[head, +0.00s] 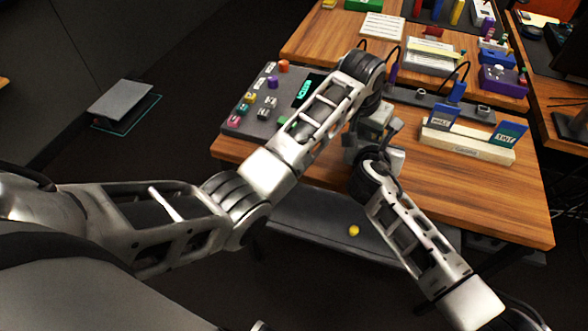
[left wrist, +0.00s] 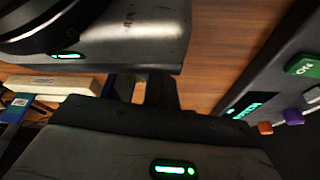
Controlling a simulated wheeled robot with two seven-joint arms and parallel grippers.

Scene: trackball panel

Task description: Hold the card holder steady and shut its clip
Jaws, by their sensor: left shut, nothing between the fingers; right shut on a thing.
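My left gripper (head: 380,122) points down over the front of the desk. It is shut, with nothing seen between its fingers in the left wrist view (left wrist: 153,91).
A cream rack (head: 466,142) with two upright cards stands to the right; it also shows in the left wrist view (left wrist: 50,85). A grey panel (head: 262,125) with coloured buttons lies to the left. Boxes and cables stand behind. The desk (head: 500,200) is clear at front right.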

